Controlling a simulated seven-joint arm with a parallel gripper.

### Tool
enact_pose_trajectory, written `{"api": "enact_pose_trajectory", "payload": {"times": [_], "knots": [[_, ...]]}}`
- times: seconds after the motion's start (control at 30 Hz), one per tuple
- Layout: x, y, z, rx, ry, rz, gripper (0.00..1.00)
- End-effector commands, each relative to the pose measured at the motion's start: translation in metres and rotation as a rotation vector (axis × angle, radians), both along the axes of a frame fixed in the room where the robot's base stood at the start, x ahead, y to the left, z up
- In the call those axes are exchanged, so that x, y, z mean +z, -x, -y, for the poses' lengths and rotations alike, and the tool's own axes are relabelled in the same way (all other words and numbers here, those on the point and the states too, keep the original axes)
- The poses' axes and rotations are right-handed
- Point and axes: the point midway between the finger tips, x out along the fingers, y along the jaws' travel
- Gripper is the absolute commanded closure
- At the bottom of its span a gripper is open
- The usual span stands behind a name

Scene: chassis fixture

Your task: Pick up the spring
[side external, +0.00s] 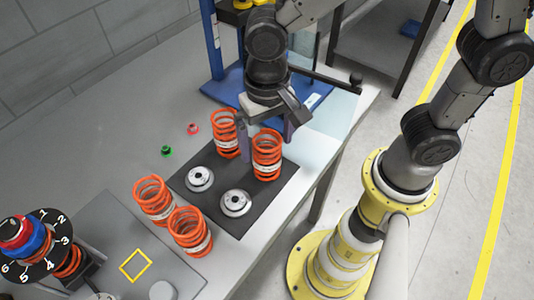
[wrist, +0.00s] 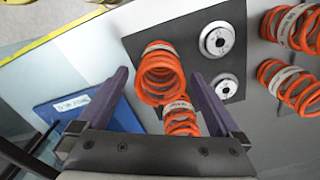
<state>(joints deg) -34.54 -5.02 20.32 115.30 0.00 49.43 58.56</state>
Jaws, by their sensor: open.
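Two orange coil springs with pale labels stand on a dark mat (side external: 262,205). The front spring (side external: 267,160) is just below my gripper (side external: 270,138) in the side view. In the wrist view this spring (wrist: 160,75) shows between the two fingertips, with space on both sides. The other spring (side external: 225,138) stands behind and to the left; in the wrist view (wrist: 181,120) it is lower, partly overlapped by the first. My gripper is open and empty, its fingers pointing down. I cannot tell whether the fingers reach down beside the front spring's top.
Two silver discs (side external: 200,179) (side external: 235,202) lie on the mat. Two more orange springs (side external: 153,198) (side external: 189,231) stand at the front left near a grey plate (side external: 112,218). A blue stand (side external: 228,88) is behind. A numbered dial (side external: 36,247) is far left.

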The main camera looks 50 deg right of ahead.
Motion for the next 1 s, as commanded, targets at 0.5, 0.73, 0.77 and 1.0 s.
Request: {"api": "enact_pose_trajectory", "payload": {"times": [0.5,0.73,0.77,1.0], "knots": [[-0.0069,0.0002,-0.0001,0.0,-0.001,0.0,0.34],[-0.0067,0.0001,-0.0001,0.0,-0.001,0.001,0.76],[-0.0067,0.0001,-0.0001,0.0,-0.001,0.001,0.81],[-0.0057,-0.0006,-0.0005,0.0,-0.002,0.003,1.0]]}}
